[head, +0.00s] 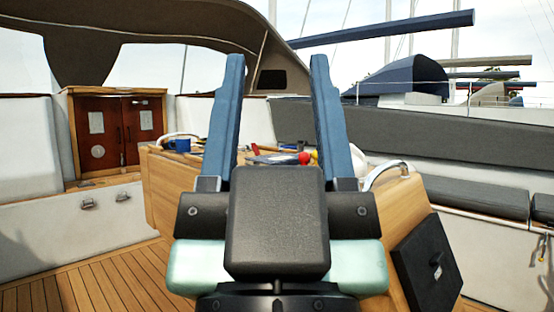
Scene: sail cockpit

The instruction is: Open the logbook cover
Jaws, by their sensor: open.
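My gripper (277,60) fills the middle of the head view. Its two blue fingers point up and stand wide apart, with nothing held between them. Behind it is a wooden cockpit table (165,196) with small items on top. I cannot make out a logbook or its cover. Much of the tabletop is hidden behind my gripper, and the visible items are small.
A blue mug (179,145) stands at the table's left end. A red tool-like item (285,158) lies between my fingers' outlines. A metal rail (386,172) rises at the table's right. A black panel (427,265) is at lower right. Teak floor (95,283) is clear at left.

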